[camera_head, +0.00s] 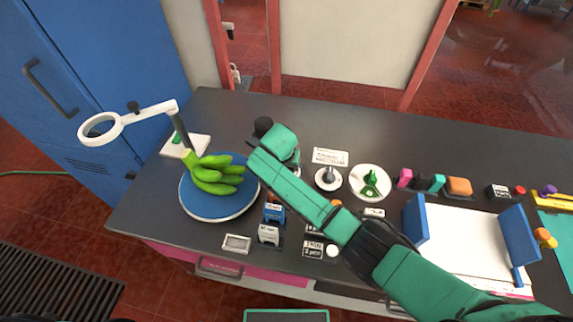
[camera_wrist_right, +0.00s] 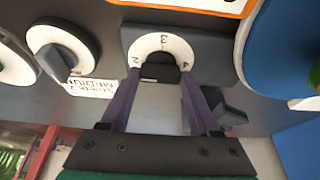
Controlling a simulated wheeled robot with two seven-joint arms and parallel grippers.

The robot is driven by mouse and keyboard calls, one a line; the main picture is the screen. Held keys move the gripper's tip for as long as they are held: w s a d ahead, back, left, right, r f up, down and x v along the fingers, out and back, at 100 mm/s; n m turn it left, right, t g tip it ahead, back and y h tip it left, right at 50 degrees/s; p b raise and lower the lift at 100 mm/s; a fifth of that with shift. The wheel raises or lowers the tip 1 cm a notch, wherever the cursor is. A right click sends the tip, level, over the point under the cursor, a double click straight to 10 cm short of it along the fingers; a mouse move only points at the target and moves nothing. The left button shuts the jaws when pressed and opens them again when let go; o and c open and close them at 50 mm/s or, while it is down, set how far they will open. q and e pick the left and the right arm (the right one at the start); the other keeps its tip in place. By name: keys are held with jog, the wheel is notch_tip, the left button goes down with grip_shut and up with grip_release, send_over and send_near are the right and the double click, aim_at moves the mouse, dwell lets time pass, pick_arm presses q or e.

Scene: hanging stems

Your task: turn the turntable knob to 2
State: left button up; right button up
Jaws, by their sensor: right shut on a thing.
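The turntable (camera_head: 205,203) is a round blue plate with a pale rim, left of centre on the counter in the head view. A bunch of green bananas (camera_head: 217,175) lies on it. In the right wrist view the black knob (camera_wrist_right: 160,68) sits on a white dial (camera_wrist_right: 164,42) marked 2, 3 and 4. My right gripper (camera_wrist_right: 160,76) is shut on the knob, a finger on each side. I cannot tell which number the knob points to. In the head view my right arm hides the knob. My left gripper is not in view.
Labelled blocks (camera_head: 268,233) stand in front. A white tray with blue sides (camera_head: 463,240) is farther right.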

jog(key=shift+r, duration=0.1)
jog(key=o, duration=1.4)
jog(key=shift+c, duration=0.2)
jog(key=b+v, duration=0.1)
jog(key=v, duration=1.3)
jog(key=shift+r+b, duration=0.25)
jog(key=shift+b, duration=0.15)
jog(key=shift+s, duration=0.15)
